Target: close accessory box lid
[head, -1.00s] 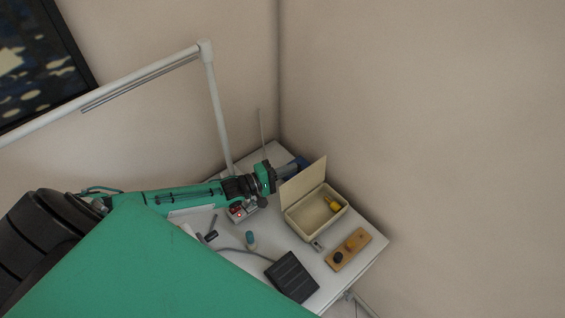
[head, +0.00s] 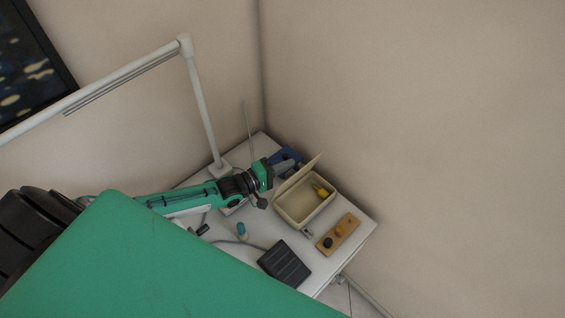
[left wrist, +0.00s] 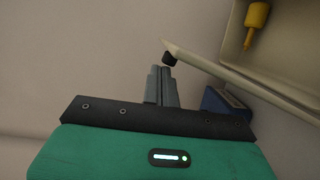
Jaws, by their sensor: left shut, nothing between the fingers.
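The cream accessory box (head: 305,220) stands on the table. Its lid (head: 299,175) is raised along the box's left side, leaning and seen almost edge-on. In the left wrist view the lid (left wrist: 240,83) is a thin pale slab running from top middle to lower right. My left gripper (head: 288,166) is shut and empty, on the outer side of the lid. In the left wrist view its fingertips (left wrist: 166,66) are close by the lid's near corner; I cannot tell whether they touch. My right gripper is not in view.
A yellow item (head: 320,190) lies inside the box. A wooden block with knobs (head: 338,234) and a black pedal (head: 284,262) lie in front. A blue object (head: 284,157) sits behind my gripper. A lamp post (head: 200,105) rises behind my arm.

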